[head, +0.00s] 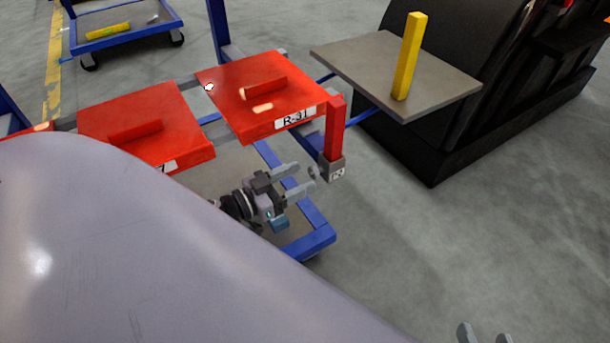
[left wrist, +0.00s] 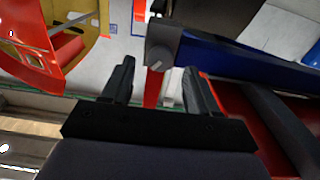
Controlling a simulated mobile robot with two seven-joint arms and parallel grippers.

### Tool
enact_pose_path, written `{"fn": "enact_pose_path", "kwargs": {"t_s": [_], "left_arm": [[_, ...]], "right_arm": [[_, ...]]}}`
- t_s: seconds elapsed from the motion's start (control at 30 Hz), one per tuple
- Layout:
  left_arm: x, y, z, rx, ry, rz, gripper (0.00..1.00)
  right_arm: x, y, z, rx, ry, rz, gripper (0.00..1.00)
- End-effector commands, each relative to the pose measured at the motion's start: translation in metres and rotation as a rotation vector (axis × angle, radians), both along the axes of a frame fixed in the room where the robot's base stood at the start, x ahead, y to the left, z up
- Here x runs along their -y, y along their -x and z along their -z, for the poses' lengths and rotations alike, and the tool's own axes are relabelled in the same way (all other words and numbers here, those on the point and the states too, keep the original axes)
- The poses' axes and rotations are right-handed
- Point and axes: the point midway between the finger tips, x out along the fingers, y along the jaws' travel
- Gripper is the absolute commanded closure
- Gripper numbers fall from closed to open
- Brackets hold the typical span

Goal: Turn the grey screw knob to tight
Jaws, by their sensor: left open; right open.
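The grey screw knob (head: 313,172) sits on the side of a small grey block (head: 337,168) at the foot of a red upright post. In the left wrist view the knob (left wrist: 157,58) shows just beyond the fingertips, about midway between them. My left gripper (head: 303,177) is open, its two fingers pointing at the knob, with nothing between them that I can make out. Whether the fingers reach around the knob is hard to tell. My right gripper (head: 484,332) is open and empty at the bottom edge of the head view, far from the knob.
Red panels, one marked R-31 (head: 262,95), lie on a blue frame (head: 310,240) beside the post. A grey board (head: 375,65) with a yellow post (head: 408,60) stands behind at the right. Open floor (head: 470,220) lies to the right.

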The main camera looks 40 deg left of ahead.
Motion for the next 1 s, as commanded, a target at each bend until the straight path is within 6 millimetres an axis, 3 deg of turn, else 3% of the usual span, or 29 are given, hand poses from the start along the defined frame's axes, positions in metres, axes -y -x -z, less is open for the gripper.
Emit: {"fn": "enact_pose_path", "kwargs": {"t_s": [0.2, 0.5, 0.53, 0.7, 1.0], "left_arm": [[0.008, -0.019, 0.001, 0.000, -0.001, 0.000, 0.41], [0.009, -0.021, 0.000, 0.000, 0.000, 0.000, 0.41], [0.009, -0.021, 0.000, 0.000, 0.000, 0.000, 0.44], [0.008, -0.021, 0.000, 0.000, 0.000, 0.000, 0.95], [0.008, -0.021, 0.000, 0.009, -0.024, 0.000, 0.95]], "right_arm": [[-0.004, -0.002, 0.001, 0.000, -0.025, -0.005, 0.42], [-0.005, -0.002, 0.001, 0.000, -0.029, -0.007, 0.42], [-0.005, -0.002, 0.001, 0.000, -0.029, -0.007, 0.42], [-0.005, -0.002, 0.001, 0.000, -0.029, -0.007, 0.42], [-0.004, -0.002, -0.001, 0.002, -0.026, -0.007, 0.42]]}}
